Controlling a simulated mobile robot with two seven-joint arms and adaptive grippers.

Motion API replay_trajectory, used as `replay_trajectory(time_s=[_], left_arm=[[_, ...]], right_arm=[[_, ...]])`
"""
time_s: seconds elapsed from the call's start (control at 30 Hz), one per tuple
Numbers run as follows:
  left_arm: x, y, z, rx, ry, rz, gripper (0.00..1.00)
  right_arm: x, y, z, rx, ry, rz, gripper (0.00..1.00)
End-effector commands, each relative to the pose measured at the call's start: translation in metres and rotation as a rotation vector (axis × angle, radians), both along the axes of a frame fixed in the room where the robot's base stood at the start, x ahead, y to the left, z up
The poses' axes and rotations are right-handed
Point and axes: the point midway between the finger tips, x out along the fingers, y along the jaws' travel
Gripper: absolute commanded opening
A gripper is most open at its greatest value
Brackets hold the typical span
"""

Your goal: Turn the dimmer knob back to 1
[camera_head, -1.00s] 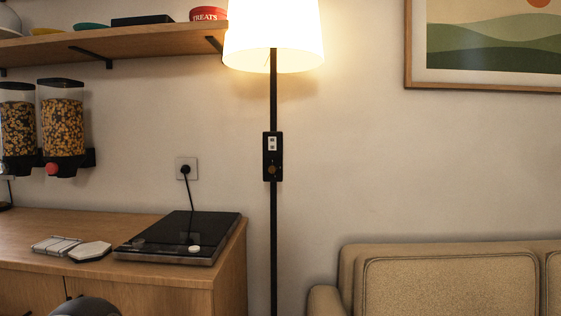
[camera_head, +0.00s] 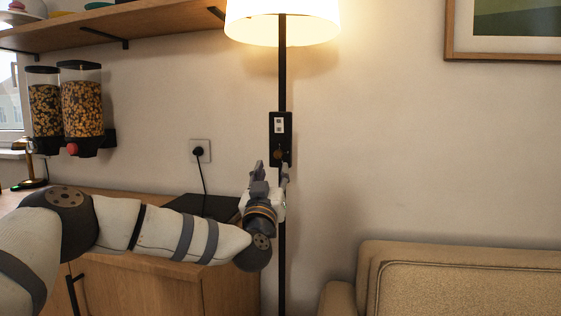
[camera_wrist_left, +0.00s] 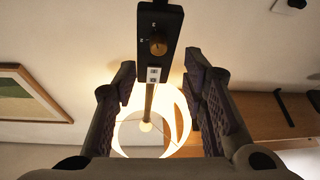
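The dimmer knob (camera_head: 279,154) is a small brass-brown knob low on the black control box (camera_head: 272,134) on the lamp's pole. It also shows in the left wrist view (camera_wrist_left: 158,44), beside small marks too fine to read. The lamp shade (camera_head: 282,22) glows. My left gripper (camera_head: 272,172) is just below and in front of the box, fingers pointing up at it. In the left wrist view its two fingers (camera_wrist_left: 160,72) are wide apart and empty, with the knob beyond the gap between them, apparently not touched. My right gripper is not in view.
A wooden cabinet (camera_head: 225,285) with a dark flat appliance (camera_head: 205,207) stands behind my left arm. A shelf (camera_head: 150,28) and cereal dispensers (camera_head: 82,108) are on the left. A tan sofa (camera_head: 450,275) is at lower right.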

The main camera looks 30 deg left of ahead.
Motion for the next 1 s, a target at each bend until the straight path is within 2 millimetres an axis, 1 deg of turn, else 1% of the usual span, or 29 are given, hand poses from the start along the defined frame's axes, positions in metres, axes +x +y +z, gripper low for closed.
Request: replay_trajectory(time_s=[0.03, 0.1, 0.23, 0.4, 0.63, 0.67, 0.7, 0.77, 0.8, 0.83, 1.0], left_arm=[[0.012, 0.004, 0.003, 0.001, 0.001, 0.003, 0.39], [0.027, 0.008, 0.008, 0.001, 0.001, 0.0, 0.39], [0.046, 0.015, 0.016, 0.001, 0.004, -0.002, 0.39], [0.056, 0.018, 0.022, 0.0, 0.004, -0.003, 0.39], [0.057, 0.019, 0.023, 0.0, 0.005, -0.003, 0.39], [0.057, 0.019, 0.023, 0.0, 0.005, -0.003, 0.36], [0.057, 0.019, 0.023, 0.0, 0.005, -0.003, 0.27], [0.057, 0.019, 0.023, 0.0, 0.004, -0.003, 0.14], [0.057, 0.019, 0.023, 0.0, 0.004, -0.003, 0.05], [0.057, 0.019, 0.023, 0.0, 0.004, -0.003, 0.0], [0.057, 0.019, 0.023, -0.001, 0.003, -0.004, 0.0]], right_arm=[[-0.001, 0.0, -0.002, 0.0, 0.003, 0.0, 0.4], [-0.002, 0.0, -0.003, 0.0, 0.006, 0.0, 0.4], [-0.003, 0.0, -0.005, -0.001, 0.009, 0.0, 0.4], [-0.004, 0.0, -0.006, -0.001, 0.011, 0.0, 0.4], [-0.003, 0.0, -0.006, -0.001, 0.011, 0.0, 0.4], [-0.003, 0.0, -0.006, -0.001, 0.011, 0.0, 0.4], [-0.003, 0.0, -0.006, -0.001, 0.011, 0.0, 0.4], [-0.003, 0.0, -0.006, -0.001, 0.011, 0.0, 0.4], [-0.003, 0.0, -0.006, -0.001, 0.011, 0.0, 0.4], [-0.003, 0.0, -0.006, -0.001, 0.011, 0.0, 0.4], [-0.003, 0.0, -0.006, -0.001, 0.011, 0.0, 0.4]])
